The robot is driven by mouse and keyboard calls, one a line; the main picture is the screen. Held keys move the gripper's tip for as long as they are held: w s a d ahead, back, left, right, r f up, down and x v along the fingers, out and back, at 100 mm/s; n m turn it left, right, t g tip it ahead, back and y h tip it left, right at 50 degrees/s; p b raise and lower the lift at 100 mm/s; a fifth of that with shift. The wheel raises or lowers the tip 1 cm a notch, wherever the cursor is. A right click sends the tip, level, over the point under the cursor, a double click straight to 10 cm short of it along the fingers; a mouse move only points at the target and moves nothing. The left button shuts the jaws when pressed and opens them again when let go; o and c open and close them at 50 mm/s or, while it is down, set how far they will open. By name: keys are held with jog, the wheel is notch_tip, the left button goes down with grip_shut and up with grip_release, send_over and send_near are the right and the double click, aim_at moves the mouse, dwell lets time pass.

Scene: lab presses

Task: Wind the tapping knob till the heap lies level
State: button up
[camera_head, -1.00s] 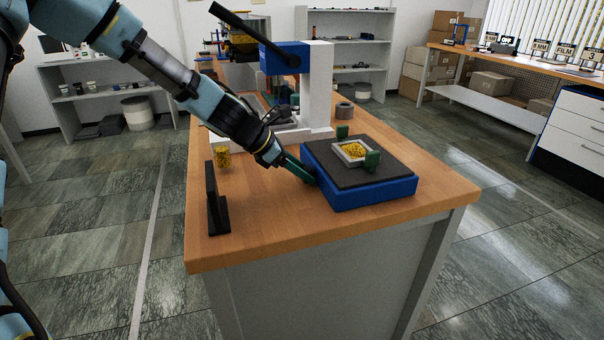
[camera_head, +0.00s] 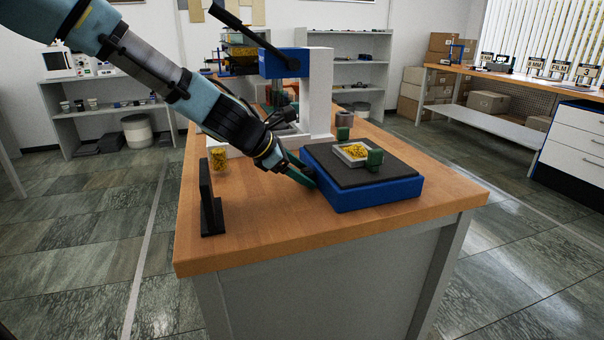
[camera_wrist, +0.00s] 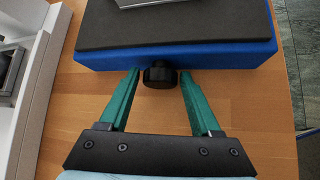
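The tapping knob (camera_wrist: 160,75) is a short black cylinder on the side of the blue base (camera_wrist: 210,55). In the wrist view it sits between the tips of my gripper (camera_wrist: 159,80), whose green fingers stand apart on either side with gaps showing. In the head view my gripper (camera_head: 303,170) is low at the left side of the blue base (camera_head: 375,194), and the knob is hidden there. The yellow heap (camera_head: 355,152) lies in a pale square frame (camera_head: 341,151) on the dark top pad (camera_head: 375,172). Its surface looks uneven, lower towards the left.
A white and blue press (camera_head: 320,90) with a black lever stands behind the base. The table's front is clear.

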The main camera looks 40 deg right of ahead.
jog(key=shift+o, duration=1.2)
jog(key=shift+a, duration=0.1)
jog(key=v, duration=1)
jog(key=shift+a+r, duration=0.2)
jog(key=shift+a, duration=0.05)
jog(key=shift+r+p, duration=0.1)
jog(key=shift+p, duration=0.25)
jog(key=shift+c, duration=0.2)
